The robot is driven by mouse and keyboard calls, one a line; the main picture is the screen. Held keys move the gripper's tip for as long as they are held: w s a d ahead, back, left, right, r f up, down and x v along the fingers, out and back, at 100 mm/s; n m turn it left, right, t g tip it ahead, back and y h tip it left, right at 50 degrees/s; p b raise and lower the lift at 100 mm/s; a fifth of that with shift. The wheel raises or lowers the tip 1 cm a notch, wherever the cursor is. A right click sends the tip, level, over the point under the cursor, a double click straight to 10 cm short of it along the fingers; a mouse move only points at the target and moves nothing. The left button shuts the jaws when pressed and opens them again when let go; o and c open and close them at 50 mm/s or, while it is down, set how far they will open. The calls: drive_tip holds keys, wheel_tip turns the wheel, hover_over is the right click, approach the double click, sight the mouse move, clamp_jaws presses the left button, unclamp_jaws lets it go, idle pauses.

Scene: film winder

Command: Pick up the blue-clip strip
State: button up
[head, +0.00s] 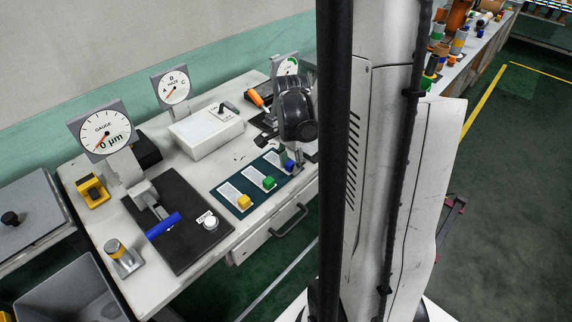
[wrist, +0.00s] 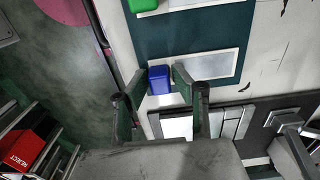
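The blue clip (wrist: 160,80) sits at the end of a pale strip (wrist: 214,70) on the dark teal mat (wrist: 170,37). My gripper (wrist: 158,74) is open, with one finger on each side of the blue clip. The right fingertip is very close to the clip; I cannot tell whether it touches. In the head view my gripper (head: 290,150) is over the right end of the mat (head: 229,199), and the blue clip (head: 288,165) shows just below it.
Strips with a green clip (head: 268,182) and a yellow clip (head: 244,202) lie beside it on the mat. A white box (head: 205,132) and a gauge (head: 105,132) stand behind and left. A red REJECT bin (wrist: 24,148) shows below the table edge.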

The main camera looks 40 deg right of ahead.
drive_tip(key=c, duration=0.5)
drive_tip(key=shift+r, duration=0.15)
